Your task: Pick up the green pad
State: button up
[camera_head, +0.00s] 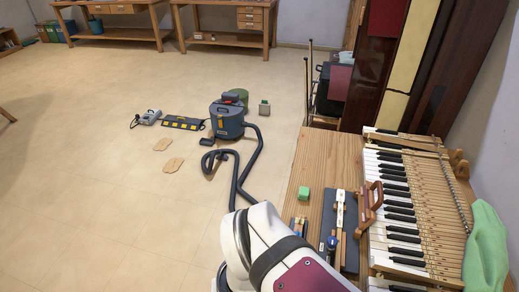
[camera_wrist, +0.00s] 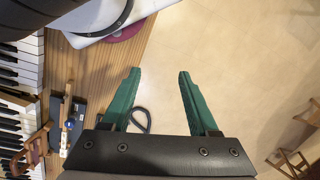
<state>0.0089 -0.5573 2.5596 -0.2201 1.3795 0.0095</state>
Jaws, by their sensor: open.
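A small green block, which looks like the green pad (camera_head: 304,193), sits on the wooden bench (camera_head: 312,160) near its left edge in the head view. It lies to the left of a dark tool board. I cannot make it out in the wrist view. My gripper (camera_wrist: 158,75) shows two green fingers spread apart with nothing between them. It points down over the floor beside the bench edge. In the head view my white arm link covers the front of the bench, and my gripper is not visible there.
Piano keys (camera_head: 397,200) fill the bench's right side, with a green cloth (camera_head: 486,245) at the far right. A dark board (camera_head: 338,222) with wooden tools and a wooden-handled piece (camera_head: 370,205) lie between. A vacuum (camera_head: 227,122) with a hose stands on the floor.

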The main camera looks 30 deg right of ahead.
jog(key=w+d+f+n+t+h, duration=0.1)
jog(key=w+d+n+h, duration=0.4)
jog(key=w+d+n, duration=0.8)
jog(key=n+t+h, duration=0.2)
jog(key=n, duration=1.7)
send_over(303, 191)
jog(key=s+a, duration=0.4)
jog(key=a, duration=0.3)
notch_tip(303, 191, down, 8)
jog(key=r, duration=0.1)
jog(key=x, duration=1.5)
jog(key=shift+w+d+f, duration=0.1)
jog(key=shift+d, duration=0.05)
grip_shut()
